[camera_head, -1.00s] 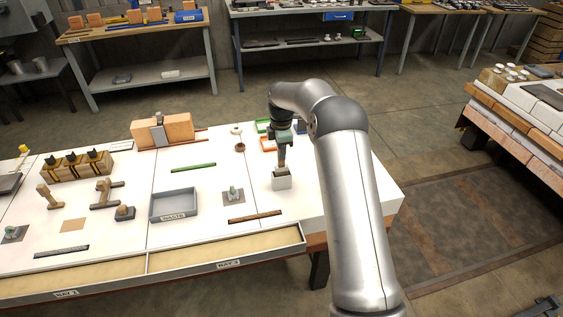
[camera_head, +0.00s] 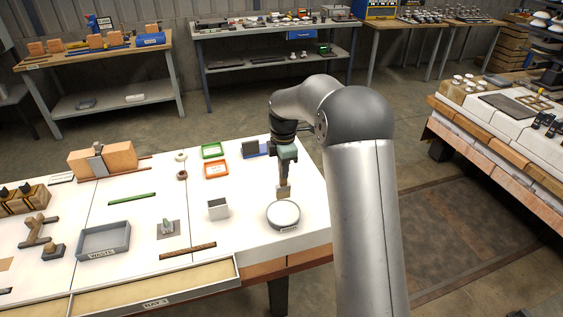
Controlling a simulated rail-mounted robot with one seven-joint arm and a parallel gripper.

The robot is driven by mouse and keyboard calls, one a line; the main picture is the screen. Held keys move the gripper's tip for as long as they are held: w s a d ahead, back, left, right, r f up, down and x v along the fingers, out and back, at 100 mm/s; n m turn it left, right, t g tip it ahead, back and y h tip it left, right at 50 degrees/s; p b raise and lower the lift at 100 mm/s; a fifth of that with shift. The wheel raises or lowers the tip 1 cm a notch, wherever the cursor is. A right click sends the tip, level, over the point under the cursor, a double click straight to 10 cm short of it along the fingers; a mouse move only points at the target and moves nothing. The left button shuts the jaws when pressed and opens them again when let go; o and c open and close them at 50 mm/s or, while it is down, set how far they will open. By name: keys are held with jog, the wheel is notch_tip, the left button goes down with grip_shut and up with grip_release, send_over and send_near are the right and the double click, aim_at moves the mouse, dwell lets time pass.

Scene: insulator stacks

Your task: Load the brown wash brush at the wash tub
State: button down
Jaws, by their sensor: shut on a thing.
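My gripper (camera_head: 284,178) points down at the right end of the white bench, shut on the brown wash brush (camera_head: 284,193). Only the brush's tan-brown lower part shows below the jaws; the rest is hidden in them. The wash tub (camera_head: 283,219) is a round white tub with a small label on its front, standing near the bench's right front corner. The brush's lower end is at the tub's far rim in the picture. I cannot tell whether it is above the tub, touching it or behind it.
Green (camera_head: 213,151) and orange (camera_head: 216,170) frames lie behind. A brown strip (camera_head: 188,250) lies in front.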

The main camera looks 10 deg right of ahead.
aim_at(283, 185)
jog(key=shift+s+d+f, duration=0.1)
jog(key=shift+d, duration=0.05)
jog(key=shift+f+b, duration=0.65)
jog(key=shift+f, duration=0.2)
jog(key=shift+f+b, duration=1.45)
jog(key=shift+f, duration=1.2)
jog(key=shift+r+p, duration=2.3)
jog(key=shift+r, duration=1.3)
